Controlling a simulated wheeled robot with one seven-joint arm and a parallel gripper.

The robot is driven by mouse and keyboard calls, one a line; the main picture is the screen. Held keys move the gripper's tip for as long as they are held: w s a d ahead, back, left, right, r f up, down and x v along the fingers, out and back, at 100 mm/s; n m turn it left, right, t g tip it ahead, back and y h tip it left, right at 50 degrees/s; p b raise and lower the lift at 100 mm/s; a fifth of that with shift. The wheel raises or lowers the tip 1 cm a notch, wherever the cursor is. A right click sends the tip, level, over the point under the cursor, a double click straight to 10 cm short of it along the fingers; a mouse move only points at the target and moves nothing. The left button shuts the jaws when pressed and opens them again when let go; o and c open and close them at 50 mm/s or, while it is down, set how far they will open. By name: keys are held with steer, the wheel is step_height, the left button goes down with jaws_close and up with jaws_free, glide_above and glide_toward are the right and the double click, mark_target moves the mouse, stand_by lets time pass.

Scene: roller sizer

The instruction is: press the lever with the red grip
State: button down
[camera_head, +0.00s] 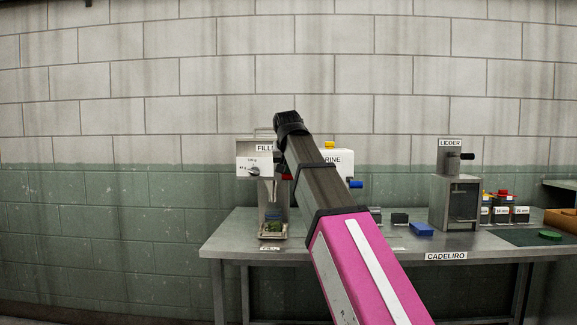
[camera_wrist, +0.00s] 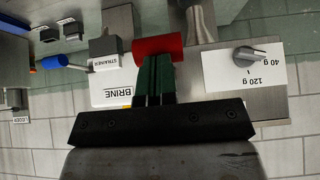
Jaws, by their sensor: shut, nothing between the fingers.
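The red grip (camera_wrist: 152,46) of the lever shows in the wrist view, beside the filler's white dial plate (camera_wrist: 246,68). My gripper (camera_wrist: 157,66) has its dark green fingers closed together and empty. The fingertips overlap the red grip's edge in this view; I cannot tell whether they touch it. In the head view a small part of the red grip (camera_head: 286,177) shows at the right side of the filler (camera_head: 250,160). My arm stands in front there and hides my gripper and most of the lever.
A jar with green contents (camera_head: 272,228) stands under the filler. The brine container (camera_head: 340,160) with a blue handle (camera_head: 356,184) is close to its right. The lidder (camera_head: 455,200), a blue block (camera_head: 421,229) and labelled containers stand farther right on the grey table (camera_head: 330,256).

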steer(key=f, duration=0.2)
steer(key=f+t, duration=0.1)
steer(key=shift+s, duration=0.25)
steer(key=shift+w+f+t, duration=0.25)
steer(key=shift+f+t, duration=0.25)
steer(key=shift+f, duration=0.2)
steer(key=shift+w+f+t, duration=0.2)
steer(key=shift+f+t, duration=0.3)
steer(key=shift+f, duration=0.2)
